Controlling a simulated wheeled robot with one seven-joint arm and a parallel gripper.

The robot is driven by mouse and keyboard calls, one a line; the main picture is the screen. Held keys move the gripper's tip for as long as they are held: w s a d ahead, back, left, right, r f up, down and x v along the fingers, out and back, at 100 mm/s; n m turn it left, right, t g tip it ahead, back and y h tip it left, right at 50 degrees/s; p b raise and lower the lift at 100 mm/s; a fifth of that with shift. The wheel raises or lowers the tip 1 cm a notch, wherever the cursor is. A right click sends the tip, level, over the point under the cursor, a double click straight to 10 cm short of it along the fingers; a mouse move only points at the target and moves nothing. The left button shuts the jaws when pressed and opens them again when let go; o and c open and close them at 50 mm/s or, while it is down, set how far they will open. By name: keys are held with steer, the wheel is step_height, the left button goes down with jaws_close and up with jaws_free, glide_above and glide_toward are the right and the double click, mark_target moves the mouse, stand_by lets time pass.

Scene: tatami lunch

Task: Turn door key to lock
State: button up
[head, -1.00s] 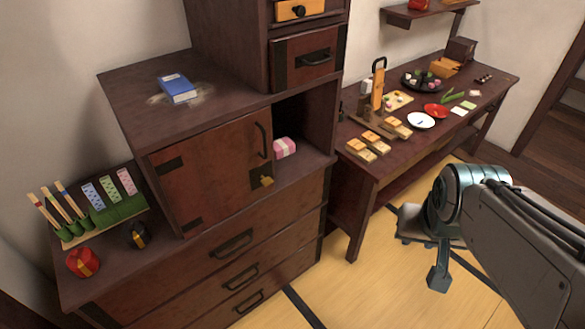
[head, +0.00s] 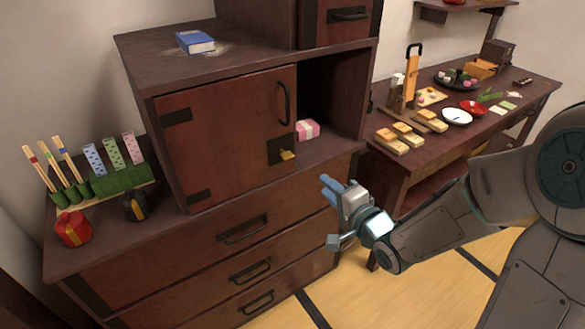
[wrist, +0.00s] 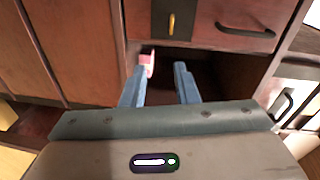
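The key (head: 288,155) is small and yellow. It sits on a dark lock plate (head: 276,151) at the lower right corner of the brown cabinet door (head: 225,135), which looks shut. My gripper (head: 326,187) is in front of the cabinet, below and to the right of the key and apart from it. In the wrist view the two blue fingers of my gripper (wrist: 160,84) are spread with nothing between them. The key (wrist: 172,22) shows there near the top edge, beyond the fingertips.
A pink box (head: 307,130) sits in the open compartment right of the door. A blue book (head: 195,42) lies on top of the cabinet. A drawer chest (head: 215,240) is below. A low table (head: 410,157) with food stands at right.

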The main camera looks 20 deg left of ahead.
steer(key=a+y, duration=0.1)
steer(key=b, duration=0.1)
glide_toward(285, 154)
steer(key=x, duration=0.7)
steer(key=shift+w+a+f+m+y, duration=0.2)
steer(key=shift+w+f+m+y, duration=0.05)
steer(key=shift+w+m+y, duration=0.15)
jaws_close()
